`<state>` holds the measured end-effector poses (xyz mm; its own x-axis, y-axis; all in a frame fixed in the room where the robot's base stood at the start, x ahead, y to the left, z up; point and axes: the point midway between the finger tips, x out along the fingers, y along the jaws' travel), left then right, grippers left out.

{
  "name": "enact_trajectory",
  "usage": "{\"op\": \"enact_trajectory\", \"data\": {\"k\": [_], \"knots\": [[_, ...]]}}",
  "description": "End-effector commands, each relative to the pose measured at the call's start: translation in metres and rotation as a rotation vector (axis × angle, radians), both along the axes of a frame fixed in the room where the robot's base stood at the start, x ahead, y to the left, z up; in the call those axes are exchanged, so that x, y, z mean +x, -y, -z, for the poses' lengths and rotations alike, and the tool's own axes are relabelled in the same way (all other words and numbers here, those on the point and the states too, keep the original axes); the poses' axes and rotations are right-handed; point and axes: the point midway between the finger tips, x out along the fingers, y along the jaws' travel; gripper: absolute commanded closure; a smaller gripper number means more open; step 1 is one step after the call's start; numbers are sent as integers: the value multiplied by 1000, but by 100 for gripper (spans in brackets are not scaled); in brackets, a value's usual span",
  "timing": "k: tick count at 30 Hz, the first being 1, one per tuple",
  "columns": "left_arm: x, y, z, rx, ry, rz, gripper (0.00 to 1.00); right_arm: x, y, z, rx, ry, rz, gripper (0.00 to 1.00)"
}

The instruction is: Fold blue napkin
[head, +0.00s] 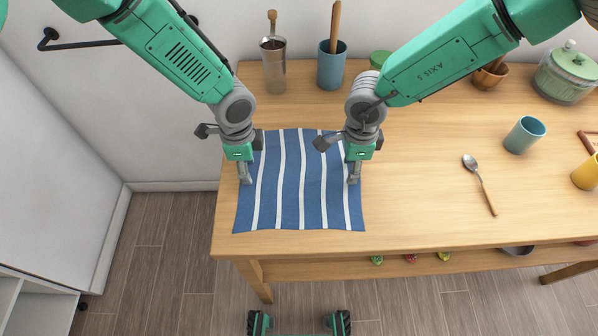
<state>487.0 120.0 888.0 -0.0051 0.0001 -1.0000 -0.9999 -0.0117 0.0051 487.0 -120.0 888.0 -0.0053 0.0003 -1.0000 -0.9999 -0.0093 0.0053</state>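The blue napkin (292,185) with white stripes lies spread out flat near the left end of the wooden table, its near edge close to the table's front edge. My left gripper (245,182) points down at the napkin's left edge, about midway along it. My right gripper (353,181) points down at the napkin's right edge, at about the same height in the picture. The fingers of each show as one narrow shape, so I cannot tell whether they are open, shut or pinching cloth. The napkin's far corners are partly hidden by my grippers.
A glass jar (274,66) and a blue utensil holder (331,66) stand at the back. Bare tabletop lies right of the napkin.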

Motion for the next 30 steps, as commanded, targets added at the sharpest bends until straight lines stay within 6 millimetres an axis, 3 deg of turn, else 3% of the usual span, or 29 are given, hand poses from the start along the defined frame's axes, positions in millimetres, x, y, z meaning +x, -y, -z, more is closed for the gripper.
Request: {"op": "enact_trajectory", "data": {"k": [19, 26, 30], "knots": [[-1, 0, 9, 0, -1, 1, 60, -1, 0, 10, 0, -1, -1, 60], [-1, 0, 12, 0, -1, 1, 100, -1, 0, 13, -1, -2, -1, 100], [0, 0, 13, 1, -2, 1, 100, -1, 0, 14, -1, -2, -1, 100]]}}
